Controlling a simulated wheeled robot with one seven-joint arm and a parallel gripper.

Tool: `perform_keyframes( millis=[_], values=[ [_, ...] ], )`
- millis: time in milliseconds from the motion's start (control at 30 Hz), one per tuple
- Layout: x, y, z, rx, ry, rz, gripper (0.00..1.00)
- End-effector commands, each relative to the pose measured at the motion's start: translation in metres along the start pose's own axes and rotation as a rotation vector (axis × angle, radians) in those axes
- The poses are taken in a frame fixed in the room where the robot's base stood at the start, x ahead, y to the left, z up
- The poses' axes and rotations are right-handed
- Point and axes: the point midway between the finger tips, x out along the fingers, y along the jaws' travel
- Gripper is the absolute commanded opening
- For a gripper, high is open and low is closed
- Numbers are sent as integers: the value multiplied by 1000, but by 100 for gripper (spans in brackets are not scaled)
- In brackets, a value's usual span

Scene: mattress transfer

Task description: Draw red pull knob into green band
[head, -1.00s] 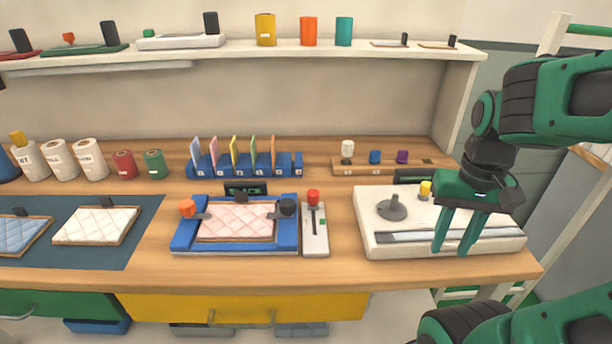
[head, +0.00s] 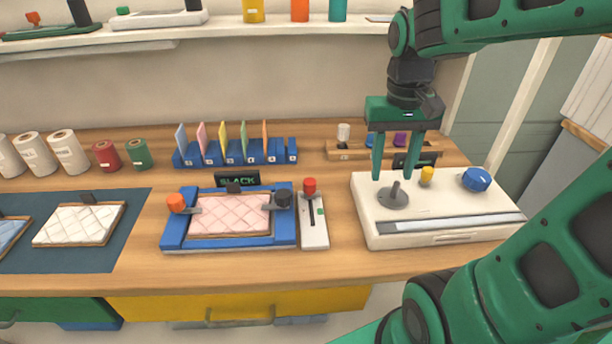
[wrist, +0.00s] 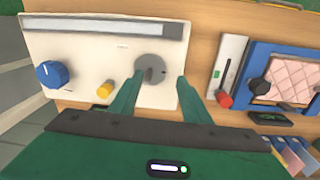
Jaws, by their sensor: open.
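The red pull knob (head: 310,186) stands at the far end of a dark slot in a narrow white slider unit (head: 315,234), right of the blue frame. A small green band (head: 320,212) marks the slot's right side, nearer the front than the knob. In the wrist view the knob (wrist: 226,100) and green band (wrist: 216,74) lie right of my fingers. My gripper (head: 392,178) is open and empty, pointing down above the white machine's grey lever (head: 395,195), apart from the red knob. The blue frame (head: 176,233) holds a pink quilted pad (head: 230,214); its display (head: 237,179) reads SLACK.
The white machine (head: 375,232) also carries a yellow knob (head: 427,175) and a blue dial (head: 476,180). A wooden peg rack (head: 350,154) and a blue card rack (head: 200,160) stand behind. The front strip of the table is clear.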

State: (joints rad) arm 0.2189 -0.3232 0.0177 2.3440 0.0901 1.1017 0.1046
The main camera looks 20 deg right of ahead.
Motion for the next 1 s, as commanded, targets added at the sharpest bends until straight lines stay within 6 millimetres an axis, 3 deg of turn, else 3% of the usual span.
perform_keyframes(
  millis=[100, 200, 300, 400, 567, 1000],
  values=[
    [-16, -61, -36, -106, 1, -2, 43],
    [-25, -107, -53, -179, -1, -18, 43],
    [-30, -141, -61, -230, -5, -34, 43],
    [-33, -160, -65, -258, -8, -45, 43],
    [-25, -169, -65, -269, -11, -49, 43],
    [48, -172, -62, -270, -12, -48, 43]
  ],
)
